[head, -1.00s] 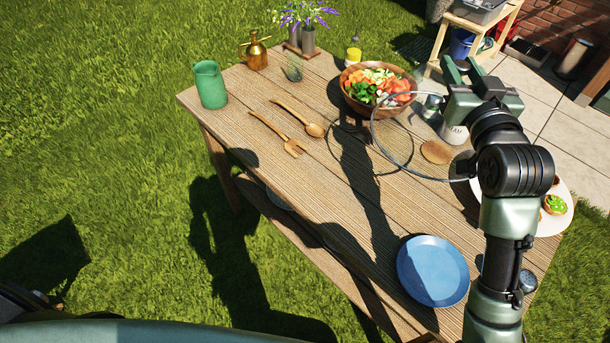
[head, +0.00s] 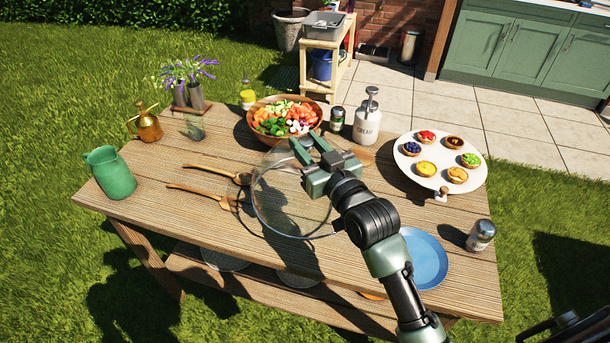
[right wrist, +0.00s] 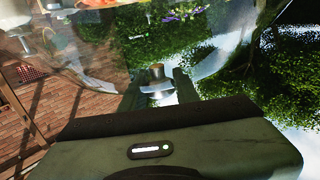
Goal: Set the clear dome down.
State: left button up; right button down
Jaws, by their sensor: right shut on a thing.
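The clear dome (head: 283,207) is a see-through cover with a thin round rim. It shows in front of the salad bowl, over the middle of the wooden table (head: 300,258), and looks tilted. My right gripper (head: 312,150) is shut on the dome's metal knob, which shows between the fingers in the right wrist view (right wrist: 157,80). The dome's curved wall also shows there (right wrist: 95,70). The dome appears held above the tabletop; the exact gap is hard to tell. My left gripper is not in view.
A salad bowl (head: 262,138), cream dispenser (head: 367,125) and white plate of tarts (head: 408,165) stand behind. Wooden servers (head: 205,193) lie left of the dome; a green jug (head: 110,175) is far left. A blue plate (head: 428,262) and glass jar (head: 481,236) are at right.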

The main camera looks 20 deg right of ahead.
aim_at(333, 208)
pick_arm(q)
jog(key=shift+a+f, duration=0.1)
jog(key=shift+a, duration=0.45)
pick_arm(e)
notch_tip(333, 208, down, 8)
jog(key=shift+f, duration=0.3)
jog(key=c, duration=1)
grip_release()
jog(key=shift+f, duration=0.15)
jog(key=shift+c, duration=0.2)
pick_arm(q)
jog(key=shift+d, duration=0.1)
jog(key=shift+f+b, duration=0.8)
jog(key=shift+b, duration=0.15)
pick_arm(e)
jog(key=s, duration=0.4)
jog(key=s+d, duration=0.1)
jog(key=s, duration=0.3)
jog(key=s+d, duration=0.1)
jog(key=s, duration=0.2)
jog(key=shift+s+d+r, duration=0.1)
jog(key=shift+s+r, duration=0.1)
jog(key=shift+s, duration=0.2)
